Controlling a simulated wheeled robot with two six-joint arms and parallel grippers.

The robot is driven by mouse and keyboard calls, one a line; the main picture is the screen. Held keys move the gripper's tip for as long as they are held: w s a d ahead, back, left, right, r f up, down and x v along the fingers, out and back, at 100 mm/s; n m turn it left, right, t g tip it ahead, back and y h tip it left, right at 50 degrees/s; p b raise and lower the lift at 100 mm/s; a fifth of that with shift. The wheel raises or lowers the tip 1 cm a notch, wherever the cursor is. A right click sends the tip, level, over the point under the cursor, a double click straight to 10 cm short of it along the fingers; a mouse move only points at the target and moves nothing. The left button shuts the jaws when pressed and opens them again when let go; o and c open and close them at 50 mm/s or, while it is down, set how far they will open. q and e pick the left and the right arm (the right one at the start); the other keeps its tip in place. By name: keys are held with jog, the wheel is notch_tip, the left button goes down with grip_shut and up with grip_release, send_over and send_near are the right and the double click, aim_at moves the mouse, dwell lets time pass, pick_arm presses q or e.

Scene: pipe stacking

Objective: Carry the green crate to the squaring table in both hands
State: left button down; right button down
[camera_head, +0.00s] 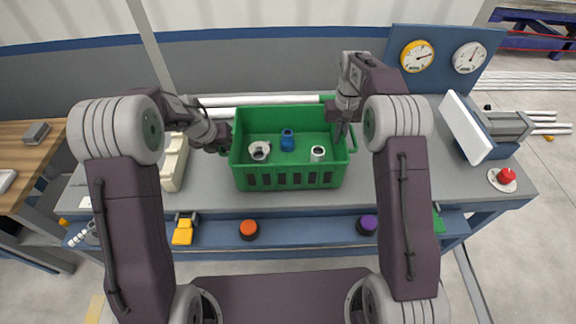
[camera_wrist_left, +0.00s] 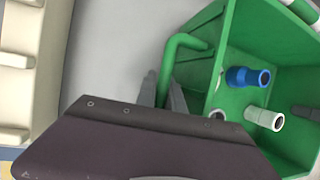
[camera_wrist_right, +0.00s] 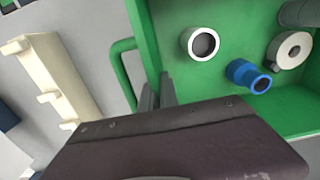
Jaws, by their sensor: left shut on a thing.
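The green crate (camera_head: 290,179) is on the grey workbench, in the middle of the head view. Inside are a blue fitting (camera_head: 287,140), a white ring-shaped piece (camera_head: 259,150) and a short white pipe piece (camera_head: 317,154). My left gripper (camera_wrist_left: 163,92) is shut on the crate's left handle (camera_wrist_left: 180,42). My right gripper (camera_wrist_right: 157,92) is at the crate's right side, its fingers apart beside the right handle (camera_wrist_right: 116,62) and the crate wall. I cannot tell exactly what lies between those fingers. The crate's underside is hidden, so contact with the bench is unclear.
A cream rack (camera_head: 174,163) stands close left of the crate. White pipes (camera_head: 240,100) lie behind it. A tilted white board (camera_head: 466,128) and a red button (camera_head: 505,176) are at right. Orange (camera_head: 248,229) and purple (camera_head: 367,224) knobs are along the front.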

pick_arm(q)
jog(key=shift+f+b, duration=0.4)
jog(key=shift+f, duration=0.3)
pick_arm(e)
jog(key=shift+f, duration=0.65)
pick_arm(q)
jog(key=c, duration=1.8)
grip_release()
pick_arm(e)
jog(key=c, duration=2)
grip_release()
pick_arm(q)
jog(key=o, duration=0.3)
pick_arm(e)
jog(key=o, duration=0.4)
pick_arm(q)
jog(key=shift+o, duration=0.2)
jog(key=shift+r, duration=0.1)
pick_arm(e)
jog(key=shift+r, duration=0.1)
notch_tip(320, 180, up, 11)
jog(key=shift+w+r, duration=0.1)
jog(key=shift+r, duration=0.1)
pick_arm(q)
jog(key=v, duration=1.2)
pick_arm(e)
jog(key=shift+r, duration=0.25)
